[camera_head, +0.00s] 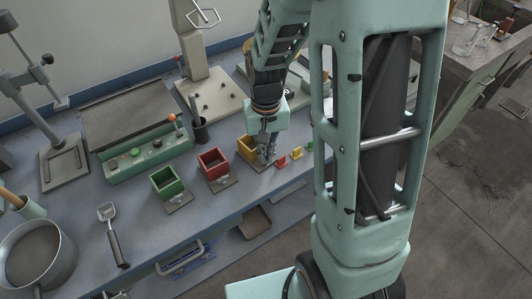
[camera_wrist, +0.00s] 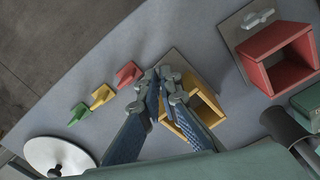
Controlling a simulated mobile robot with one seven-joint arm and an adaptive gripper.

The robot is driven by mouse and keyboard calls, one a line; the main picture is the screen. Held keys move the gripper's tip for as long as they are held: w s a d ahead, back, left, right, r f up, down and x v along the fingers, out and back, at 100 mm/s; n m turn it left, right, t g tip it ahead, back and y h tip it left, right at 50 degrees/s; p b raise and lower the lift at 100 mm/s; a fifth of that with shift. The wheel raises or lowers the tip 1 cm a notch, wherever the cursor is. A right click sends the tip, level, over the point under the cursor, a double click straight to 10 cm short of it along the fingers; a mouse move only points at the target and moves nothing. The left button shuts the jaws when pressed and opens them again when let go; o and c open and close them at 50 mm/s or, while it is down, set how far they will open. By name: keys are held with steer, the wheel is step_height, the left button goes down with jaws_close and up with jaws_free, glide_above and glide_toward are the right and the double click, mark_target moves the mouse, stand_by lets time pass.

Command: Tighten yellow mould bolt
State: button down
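The yellow mould (camera_head: 243,146) is an open box on a grey plate on the bench, right of the red and green moulds in the head view. It also shows in the wrist view (camera_wrist: 207,106), partly covered by my gripper. My gripper (camera_head: 267,158) points down at the mould's front plate. In the wrist view, the fingertips of my gripper (camera_wrist: 161,76) come close together over the plate, beside the mould's wall. The yellow mould's bolt cannot be made out; the fingertips cover that part. Whether they are closed on it is unclear.
The red mould (camera_head: 210,162), with a wing bolt (camera_wrist: 258,18) on its plate, stands beside it, then the green mould (camera_head: 167,181). Small red (camera_wrist: 128,73), yellow (camera_wrist: 101,95) and green (camera_wrist: 78,114) pieces lie near the bench edge. A dark cup (camera_head: 199,131) stands behind.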

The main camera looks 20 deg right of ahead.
stand_by(0.4)
steer(key=c, duration=2.2)
jaws_free()
step_height(320, 180, up, 12)
steer(key=shift+r, duration=0.1)
